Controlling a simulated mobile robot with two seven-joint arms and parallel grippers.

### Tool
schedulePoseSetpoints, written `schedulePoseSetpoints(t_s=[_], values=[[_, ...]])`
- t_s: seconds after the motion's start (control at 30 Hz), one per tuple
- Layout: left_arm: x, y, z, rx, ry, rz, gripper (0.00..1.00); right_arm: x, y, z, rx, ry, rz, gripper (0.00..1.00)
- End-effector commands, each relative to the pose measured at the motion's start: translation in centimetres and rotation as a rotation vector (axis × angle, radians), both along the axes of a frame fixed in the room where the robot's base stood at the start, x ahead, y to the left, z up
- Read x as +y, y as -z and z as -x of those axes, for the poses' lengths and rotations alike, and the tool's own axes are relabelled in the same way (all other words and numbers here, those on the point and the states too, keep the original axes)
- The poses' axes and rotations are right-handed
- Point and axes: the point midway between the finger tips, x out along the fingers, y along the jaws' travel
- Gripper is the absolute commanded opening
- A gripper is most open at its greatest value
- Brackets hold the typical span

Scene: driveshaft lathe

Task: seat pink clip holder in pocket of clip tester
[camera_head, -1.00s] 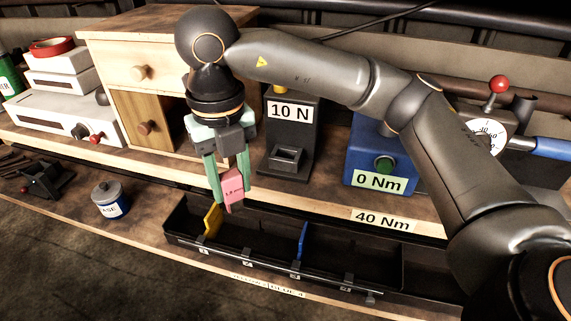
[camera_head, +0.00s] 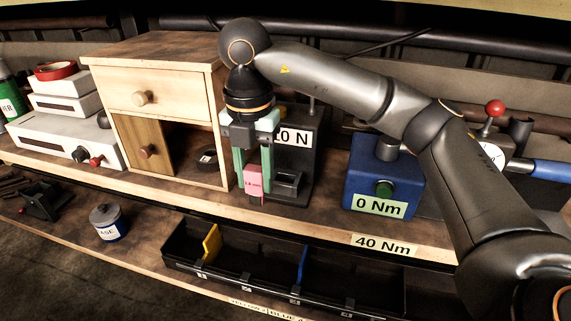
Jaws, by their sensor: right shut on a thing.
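The pink clip holder (camera_head: 253,184) is held between the green fingers of my right gripper (camera_head: 253,190), which is shut on it. A small printed label shows on its face. The clip tester (camera_head: 306,150) is the dark upright block behind the gripper, with a "10 N" sign partly covered by my gripper. Its pocket (camera_head: 288,183) is low on its front, just right of the pink holder. The holder is in front and left of the pocket, outside it. My left gripper is not in view.
A wooden drawer cabinet (camera_head: 165,88) stands left of the tester. A blue box (camera_head: 383,178) marked "0 Nm" stands to the right. A black divided bin (camera_head: 335,277) with yellow and blue dividers sits below, and a grease tin (camera_head: 108,222) is at lower left.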

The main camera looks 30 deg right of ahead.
Motion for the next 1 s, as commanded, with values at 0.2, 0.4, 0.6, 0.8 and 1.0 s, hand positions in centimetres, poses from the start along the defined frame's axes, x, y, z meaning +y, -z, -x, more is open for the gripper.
schedulePoseSetpoints(t_s=[0.2, 0.4, 0.6, 0.8, 1.0], values=[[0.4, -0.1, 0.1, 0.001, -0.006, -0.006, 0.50, -5.5, -0.1, -2.4, 0.000, 0.006, 0.000, 0.00], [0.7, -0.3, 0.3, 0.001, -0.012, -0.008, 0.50, -8.4, -0.1, -3.6, -0.001, 0.001, 0.001, 0.00], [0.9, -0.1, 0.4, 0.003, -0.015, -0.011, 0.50, -8.8, 0.9, -3.8, 0.001, -0.003, 0.001, 0.00], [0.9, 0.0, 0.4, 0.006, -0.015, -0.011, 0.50, -8.8, 3.5, -3.8, 0.001, -0.003, 0.001, 0.00], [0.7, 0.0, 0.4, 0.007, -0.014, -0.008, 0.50, -8.8, 3.5, -3.8, -0.001, -0.003, 0.000, 0.00]])
